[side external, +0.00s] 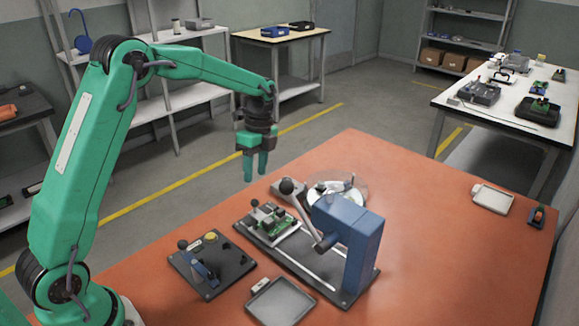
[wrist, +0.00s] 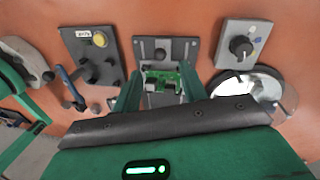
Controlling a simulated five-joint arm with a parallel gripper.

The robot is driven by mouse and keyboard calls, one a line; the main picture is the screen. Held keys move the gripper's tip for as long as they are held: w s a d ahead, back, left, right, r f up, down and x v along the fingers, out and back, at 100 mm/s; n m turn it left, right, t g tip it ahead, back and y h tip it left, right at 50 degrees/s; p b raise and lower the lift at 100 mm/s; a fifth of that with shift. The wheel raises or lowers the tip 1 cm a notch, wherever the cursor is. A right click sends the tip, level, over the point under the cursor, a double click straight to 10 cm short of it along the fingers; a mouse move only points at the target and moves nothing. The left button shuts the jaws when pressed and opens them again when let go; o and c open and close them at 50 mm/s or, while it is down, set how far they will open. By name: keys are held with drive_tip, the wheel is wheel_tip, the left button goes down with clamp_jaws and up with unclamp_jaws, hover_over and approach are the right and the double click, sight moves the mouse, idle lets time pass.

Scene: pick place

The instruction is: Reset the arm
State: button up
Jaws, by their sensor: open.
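My gripper (side external: 255,165) hangs fingers down above the orange table (side external: 420,210), in the air behind and above the blue press. In the wrist view my gripper (wrist: 157,85) shows two green fingers apart with nothing held between them. A green circuit board (side external: 272,218) sits in a fixture on the grey base of the press. The board (wrist: 163,80) also shows between and beyond the fingers in the wrist view, well below them.
The blue press (side external: 350,240) with a ball-ended lever stands mid-table. A dark switch panel (side external: 212,265) and a grey tray (side external: 280,302) lie at the front. A round clear dish (side external: 338,192) is behind the press. The table's right side is mostly clear.

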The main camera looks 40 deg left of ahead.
drive_tip(key=s+d+r+n+t, duration=0.4)
drive_tip(key=s+r+n, duration=0.4)
drive_tip(key=s+r, duration=0.4)
drive_tip(key=s+d+n+t, duration=0.2)
drive_tip(key=s+n, duration=0.5)
drive_tip(key=s, duration=0.6)
drive_tip(key=shift+s+d+r+n+t, duration=0.3)
drive_tip(key=shift+n+t, duration=0.1)
drive_tip(key=shift+t, duration=0.5)
idle(0.5)
